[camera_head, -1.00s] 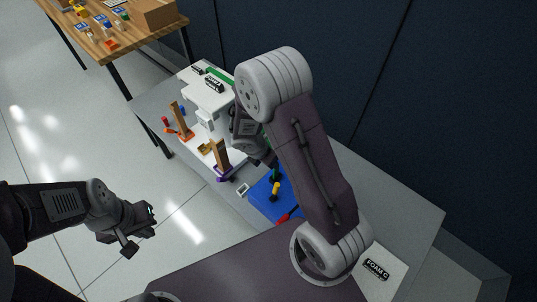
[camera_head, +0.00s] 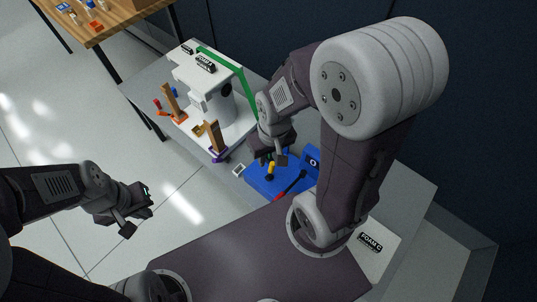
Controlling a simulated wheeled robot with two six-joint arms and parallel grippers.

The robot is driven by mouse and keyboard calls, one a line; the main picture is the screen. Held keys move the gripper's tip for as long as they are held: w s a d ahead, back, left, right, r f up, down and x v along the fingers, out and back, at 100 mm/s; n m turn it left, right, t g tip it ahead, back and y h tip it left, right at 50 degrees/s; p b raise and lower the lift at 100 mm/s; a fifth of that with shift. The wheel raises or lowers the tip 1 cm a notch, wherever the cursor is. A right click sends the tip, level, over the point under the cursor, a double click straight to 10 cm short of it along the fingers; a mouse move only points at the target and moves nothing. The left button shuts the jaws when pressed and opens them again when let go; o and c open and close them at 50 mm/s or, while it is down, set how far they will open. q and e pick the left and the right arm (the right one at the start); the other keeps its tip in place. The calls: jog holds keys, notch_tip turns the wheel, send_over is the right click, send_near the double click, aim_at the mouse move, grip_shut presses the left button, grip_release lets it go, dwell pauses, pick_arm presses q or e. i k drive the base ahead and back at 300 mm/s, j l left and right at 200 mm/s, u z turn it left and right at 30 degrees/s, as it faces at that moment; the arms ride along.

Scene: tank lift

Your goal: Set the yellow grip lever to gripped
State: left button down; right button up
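The yellow grip lever (camera_head: 271,169) is a short yellow-topped handle with a dark lower part. It stands on a blue base (camera_head: 262,188) on the grey table. My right gripper (camera_head: 273,159) points down just above and behind the lever, its fingers apart; whether it touches the lever cannot be told. My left gripper (camera_head: 139,211) is open and empty over the floor at the left, away from the table. A red-ended lever (camera_head: 281,194) with a dark shaft lies slanted on the same blue base.
A white machine (camera_head: 205,85) with a green frame (camera_head: 228,62) stands behind. An orange-footed stand (camera_head: 172,100) and a purple-footed stand (camera_head: 217,138) are left of the base. A FOAM C plate (camera_head: 375,250) lies at the right. A wooden table (camera_head: 110,18) is at the back left.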

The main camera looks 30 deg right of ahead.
aim_at(271, 170)
jog(key=i+j+z, duration=0.2)
jog(key=z, duration=0.15)
jog(key=i+j+z, duration=0.15)
jog(key=j+z, duration=0.2)
jog(key=i+j+z, duration=0.15)
jog(key=j+z, duration=0.95)
jog(key=j, duration=0.2)
